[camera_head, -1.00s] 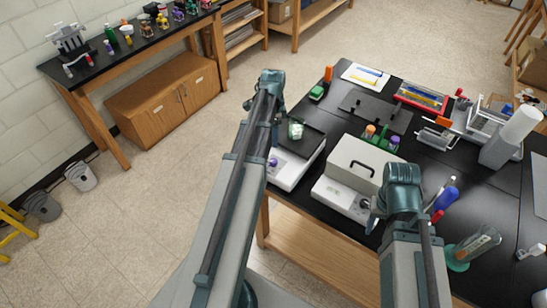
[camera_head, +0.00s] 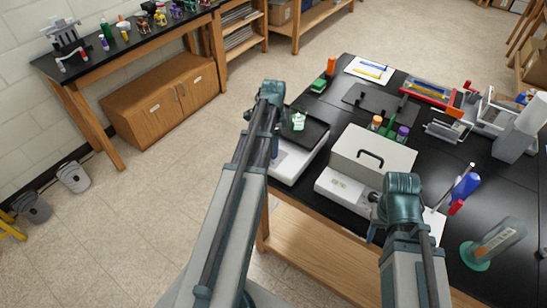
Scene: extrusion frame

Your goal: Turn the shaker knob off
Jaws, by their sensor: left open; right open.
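The shaker (camera_head: 287,168) is a white box with a black platform (camera_head: 313,133) near the bench's left front corner. A small flask with greenish contents (camera_head: 298,121) stands on the platform. My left gripper (camera_head: 274,140) hangs at the shaker's left side, largely hidden by its own arm; contact cannot be told. The shaker's knob is not clearly visible behind that gripper and arm. My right gripper (camera_head: 374,226) is open and empty at the front right of a white lidded box (camera_head: 372,153), close to the dark knob (camera_head: 373,197) on its front.
Bottles in a rack (camera_head: 389,130) stand behind the lidded box. A blue bottle (camera_head: 466,187) and a tilted clear cylinder with a green base (camera_head: 497,242) stand to the right. A dark flat plate (camera_head: 380,105) lies behind.

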